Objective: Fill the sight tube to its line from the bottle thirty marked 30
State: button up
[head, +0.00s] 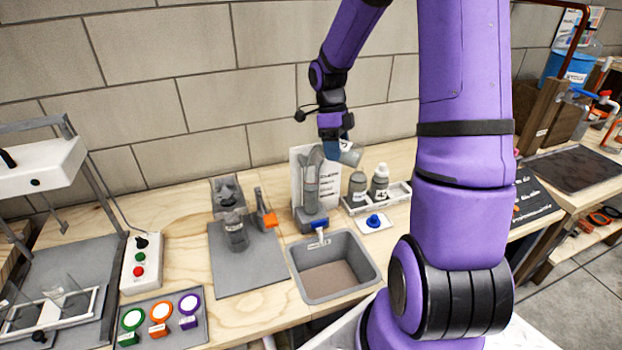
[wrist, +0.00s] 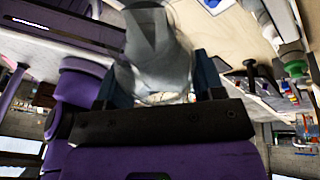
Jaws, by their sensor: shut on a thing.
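My gripper (head: 333,145) is shut on a grey translucent bottle (head: 350,155), held tilted nearly on its side above the workbench. Part of a dark mark shows on its label, but I cannot read it fully. In the wrist view the bottle (wrist: 160,50) sits between the dark blue fingers (wrist: 157,88). The sight tube (head: 311,182) stands upright in front of a white marked card (head: 327,184), just below and left of the bottle. The bottle's mouth, any stream and the tube's level and line cannot be made out.
Two capped bottles (head: 358,186) (head: 380,179), one marked 45, stand in a white tray (head: 398,192) right of the tube. A grey basin (head: 362,282) lies in front. A blue knob (head: 374,220) sits on a white plate. A grey mat (head: 240,275) lies left.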

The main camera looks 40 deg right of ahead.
jog(key=shift+r+g, duration=0.25)
jog(key=shift+g, duration=0.05)
dwell(0.9)
jog(key=shift+s+d+f+t+y, duration=0.15)
jog(key=shift+s+f+t+y, duration=0.2)
jog(key=shift+t, duration=0.25)
jog(key=shift+s+d+f+t+y, duration=0.2)
jog(key=shift+f+t, duration=0.2)
jog(key=shift+t, duration=0.2)
jog(key=shift+a, duration=0.1)
jog(key=shift+f, duration=0.2)
